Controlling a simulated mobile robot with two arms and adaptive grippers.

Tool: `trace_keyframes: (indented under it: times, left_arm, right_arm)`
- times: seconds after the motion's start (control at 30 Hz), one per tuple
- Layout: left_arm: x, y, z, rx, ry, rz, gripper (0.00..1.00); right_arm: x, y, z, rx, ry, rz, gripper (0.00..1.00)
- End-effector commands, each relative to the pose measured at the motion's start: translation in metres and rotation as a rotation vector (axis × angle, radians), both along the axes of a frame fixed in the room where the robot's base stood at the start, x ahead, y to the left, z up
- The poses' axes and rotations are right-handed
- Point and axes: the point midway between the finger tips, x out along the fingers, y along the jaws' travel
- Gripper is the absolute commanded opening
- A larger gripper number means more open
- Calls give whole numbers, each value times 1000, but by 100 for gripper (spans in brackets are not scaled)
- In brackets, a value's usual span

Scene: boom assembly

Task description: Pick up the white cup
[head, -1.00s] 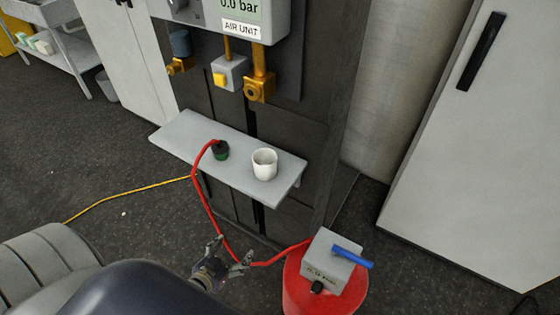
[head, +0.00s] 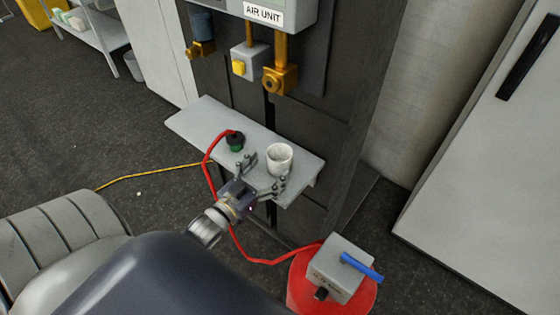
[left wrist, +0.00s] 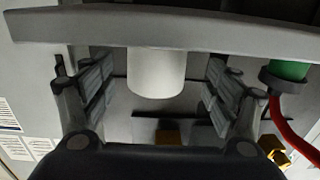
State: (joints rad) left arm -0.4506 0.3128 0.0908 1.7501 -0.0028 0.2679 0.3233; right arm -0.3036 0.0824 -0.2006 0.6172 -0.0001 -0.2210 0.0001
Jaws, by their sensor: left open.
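The white cup (head: 280,157) stands upright near the right end of the small grey shelf (head: 205,119). My left gripper (head: 265,172) is open at the shelf's front edge, with its fingers pointing at the cup. In the left wrist view, which shows the scene upside down, the cup (left wrist: 156,74) appears between the two spread fingers (left wrist: 160,92), with gaps on both sides. No finger visibly touches it. My right gripper is not in view.
A black and green hose fitting (head: 235,141) stands on the shelf left of the cup, with a red hose (head: 208,178) looping down to a red canister (head: 305,283) at the lower right. Valves (head: 280,80) hang above the shelf. A light cabinet (head: 490,170) stands at right.

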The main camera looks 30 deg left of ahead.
Motion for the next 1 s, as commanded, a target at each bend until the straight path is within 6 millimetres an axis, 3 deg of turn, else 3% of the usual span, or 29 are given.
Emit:
trace_keyframes:
  times: [0.13,0.4,0.7,0.77,0.9,1.0]
  left_arm:
    - [15,-3,1,-2,-1,0,81]
    - [47,-7,-1,0,1,0,81]
    - [51,-7,-3,0,2,0,81]
    - [51,-7,-3,0,2,0,69]
    - [51,-7,-3,0,2,0,38]
    - [51,-7,-3,0,2,0,35]
  right_arm:
    - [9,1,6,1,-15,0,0]
    - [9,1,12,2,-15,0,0]
    - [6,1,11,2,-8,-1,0]
    - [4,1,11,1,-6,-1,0]
    - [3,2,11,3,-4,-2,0]
    - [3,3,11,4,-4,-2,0]
